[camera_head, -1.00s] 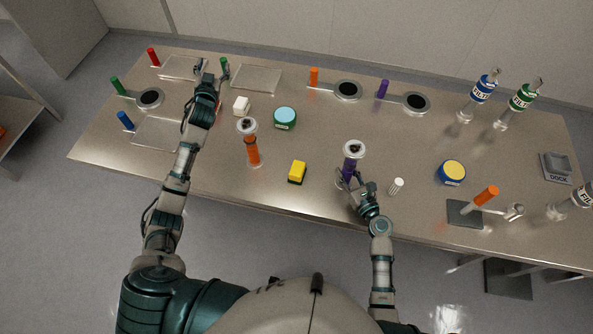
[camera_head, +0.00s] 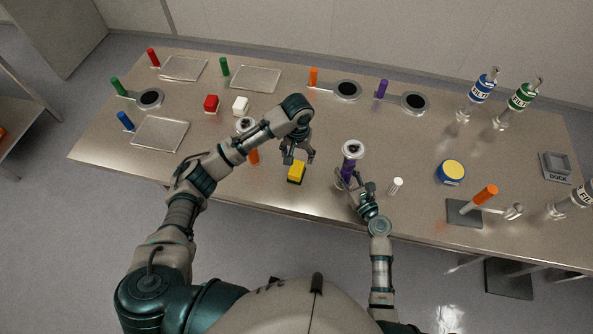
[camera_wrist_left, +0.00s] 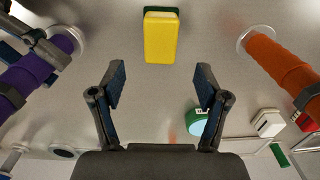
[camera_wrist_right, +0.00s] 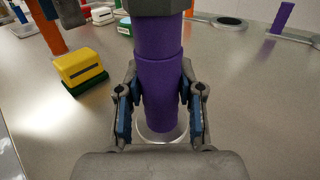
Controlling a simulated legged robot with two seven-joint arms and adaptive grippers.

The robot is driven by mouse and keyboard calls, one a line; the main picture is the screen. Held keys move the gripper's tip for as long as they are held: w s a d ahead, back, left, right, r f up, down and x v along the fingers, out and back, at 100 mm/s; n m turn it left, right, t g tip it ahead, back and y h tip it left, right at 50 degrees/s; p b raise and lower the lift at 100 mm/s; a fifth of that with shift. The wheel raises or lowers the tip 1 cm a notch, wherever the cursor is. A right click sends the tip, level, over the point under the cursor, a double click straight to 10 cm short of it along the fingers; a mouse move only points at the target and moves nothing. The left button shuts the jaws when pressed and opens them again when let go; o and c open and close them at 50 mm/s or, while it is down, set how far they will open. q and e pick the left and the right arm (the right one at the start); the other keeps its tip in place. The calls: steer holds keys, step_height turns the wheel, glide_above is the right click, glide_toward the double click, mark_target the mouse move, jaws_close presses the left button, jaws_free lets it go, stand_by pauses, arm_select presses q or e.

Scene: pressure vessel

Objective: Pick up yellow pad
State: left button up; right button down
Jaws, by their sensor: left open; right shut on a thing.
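The yellow pad (camera_head: 297,171) is a small yellow block on a dark green base, resting on the table near its front edge. It also shows in the left wrist view (camera_wrist_left: 160,38), ahead of the open fingers, and in the right wrist view (camera_wrist_right: 80,68). My left gripper (camera_head: 298,156) is open and empty just above and behind the pad, not closed on it; its fingers also show in the left wrist view (camera_wrist_left: 160,92). My right gripper (camera_head: 350,184) is shut on the upright purple cylinder (camera_wrist_right: 160,85), to the right of the pad.
An orange cylinder (camera_wrist_left: 280,65) stands left of the pad, partly behind my left arm. Red (camera_head: 211,103) and white (camera_head: 240,105) blocks lie farther back. A white ribbed piece (camera_head: 396,186) and blue-yellow round container (camera_head: 451,171) are to the right. Trays and coloured pegs line the back.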

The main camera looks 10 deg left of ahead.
mark_target(297, 166)
arm_select(q)
step_height(297, 166, down, 8)
steer(key=shift+s+a+f, duration=0.1)
steer(key=shift+f, duration=0.1)
steer(key=c, duration=1.2)
